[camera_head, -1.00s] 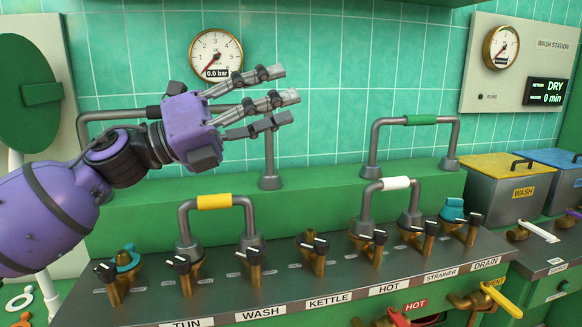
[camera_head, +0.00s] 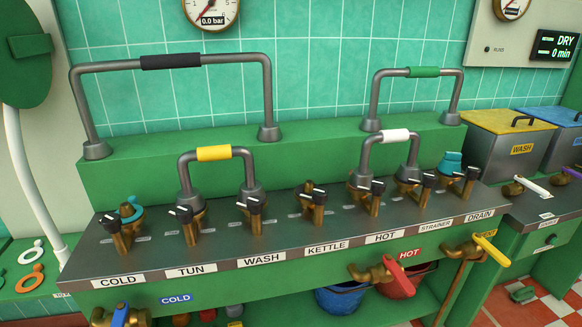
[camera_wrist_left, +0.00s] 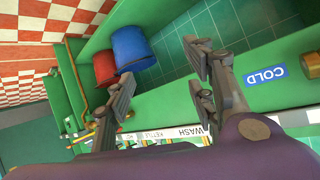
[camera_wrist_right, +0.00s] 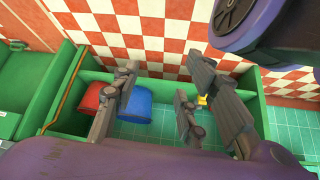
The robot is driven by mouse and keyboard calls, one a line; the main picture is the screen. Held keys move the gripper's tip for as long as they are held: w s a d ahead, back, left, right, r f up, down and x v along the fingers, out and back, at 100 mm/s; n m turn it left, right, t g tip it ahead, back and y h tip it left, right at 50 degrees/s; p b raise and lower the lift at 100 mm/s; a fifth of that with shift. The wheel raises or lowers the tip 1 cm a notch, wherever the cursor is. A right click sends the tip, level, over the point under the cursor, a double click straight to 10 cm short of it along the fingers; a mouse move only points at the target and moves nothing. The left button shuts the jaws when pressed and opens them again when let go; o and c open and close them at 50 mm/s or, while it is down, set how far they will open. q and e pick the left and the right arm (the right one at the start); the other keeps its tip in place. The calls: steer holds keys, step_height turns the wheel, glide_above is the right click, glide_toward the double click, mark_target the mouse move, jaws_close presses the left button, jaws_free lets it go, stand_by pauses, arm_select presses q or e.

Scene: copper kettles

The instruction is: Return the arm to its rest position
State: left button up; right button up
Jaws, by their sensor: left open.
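Neither of my arms shows in the head view. My left gripper (camera_wrist_left: 160,85) is in the left wrist view, its grey fingers spread apart with nothing between them. It faces the front of the green bench (camera_wrist_left: 248,62), near the blue COLD label (camera_wrist_left: 266,76). My right gripper (camera_wrist_right: 156,90) is in the right wrist view, its fingers also apart and empty. Beyond it are the bench's lower shelf, a red bucket (camera_wrist_right: 91,97) and a blue bucket (camera_wrist_right: 137,104). A purple rounded part of my body fills the top right there.
The panel carries several valves and pipe loops with yellow (camera_head: 214,153), white (camera_head: 395,135), black (camera_head: 170,61) and green (camera_head: 424,71) sleeves. A blue handle (camera_head: 120,313) and a red handle (camera_head: 398,276) stick out at its front. A WASH bin (camera_head: 510,135) stands right.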

arm_select(q)
steer(key=s+a+f+n+g+y, duration=0.15)
steer(key=s+f, duration=0.25)
steer(key=s, duration=0.8)
steer(key=s+a+f+n+g+y, duration=0.1)
steer(key=s+a+f+n+g, duration=0.2)
steer(key=s, duration=0.9)
steer(key=w+r+t+p, duration=0.1)
steer(key=r+p, duration=0.6)
steer(key=p, duration=0.1)
steer(key=w+r+p, duration=0.2)
steer(key=r+p, duration=0.6)
steer(key=p, duration=0.1)
steer(key=shift+w+d+r+t+p, duration=0.25)
steer(key=shift+w+d+t+p, duration=0.05)
steer(key=shift+t, duration=0.05)
arm_select(e)
steer(key=w+r, duration=0.2)
steer(key=r, duration=0.6)
steer(key=w+r+t, duration=0.1)
steer(key=w+r, duration=0.1)
steer(key=r, duration=0.6)
steer(key=shift+w+r+t, duration=0.3)
steer(key=shift+w+r, duration=0.05)
steer(key=shift+r, duration=0.05)
steer(key=shift+w+a+r, duration=0.15)
steer(key=shift+w+a, duration=0.05)
steer(key=shift+w, duration=0.2)
